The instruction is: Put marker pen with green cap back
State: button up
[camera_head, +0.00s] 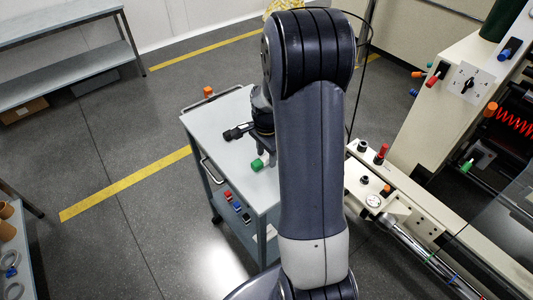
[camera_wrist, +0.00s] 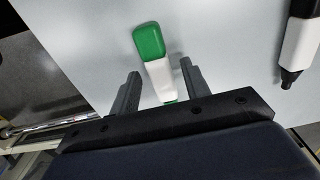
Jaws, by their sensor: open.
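The marker pen with the green cap (camera_wrist: 152,55) lies on the pale top of the cart (camera_head: 210,126). Its white body runs between the two fingers of my gripper (camera_wrist: 159,82) in the wrist view, with a gap on each side. Its lower end is partly hidden by the gripper's bar. In the head view the green cap (camera_head: 257,164) shows just below my gripper (camera_head: 263,148), beside my arm. The gripper is open and not touching the marker. My arm hides much of the cart's right side.
A black and white marker (camera_wrist: 300,45) lies to the right in the wrist view. An orange-capped item (camera_head: 208,91) stands at the cart's far edge. Several coloured items (camera_head: 236,206) sit on the cart's lower shelf. A machine panel with knobs (camera_head: 467,83) stands at right.

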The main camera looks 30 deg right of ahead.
aim_at(266, 157)
jog(key=shift+f, duration=0.2)
notch_tip(266, 157, up, 11)
jog(key=b, duration=0.1)
jog(key=shift+f, duration=0.2)
dwell(0.3)
notch_tip(266, 157, down, 11)
jog(key=shift+r+p, duration=0.15)
jog(key=shift+p, duration=0.35)
jog(key=shift+r, duration=0.25)
jog(key=shift+r, duration=0.1)
jog(key=shift+r, duration=0.35)
jog(key=shift+f, duration=0.2)
